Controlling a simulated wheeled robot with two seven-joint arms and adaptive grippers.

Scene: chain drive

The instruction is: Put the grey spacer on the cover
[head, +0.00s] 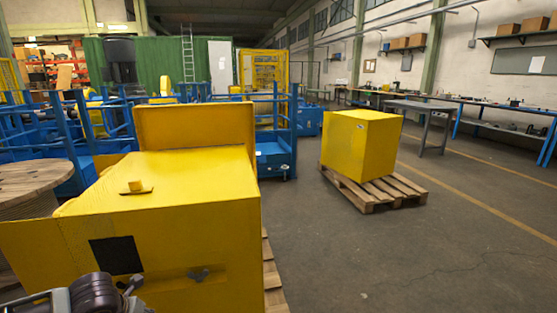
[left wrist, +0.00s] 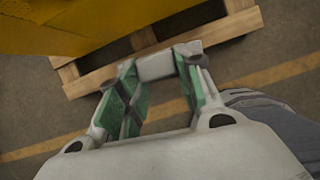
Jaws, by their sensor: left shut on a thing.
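My left gripper (left wrist: 160,62) has green-padded fingers and is shut on a pale grey block, which looks like the grey spacer (left wrist: 168,66). In the left wrist view it is held between the fingertips over the floor, beside a yellow body on a pallet. Part of my left arm shows at the bottom left of the head view; the fingertips and spacer are not clear there. A large yellow housing (head: 170,185) fills the left, with a flat top and a raised yellow panel (head: 195,125) behind. I cannot tell which surface is the cover. My right gripper is not in view.
A yellow block (head: 362,145) stands on a wooden pallet (head: 375,190) to the right. A small yellow knob (head: 136,187) sits on the housing's top. A wooden spool (head: 30,190) is at left. Blue frames stand behind. The floor (head: 430,240) at right is clear.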

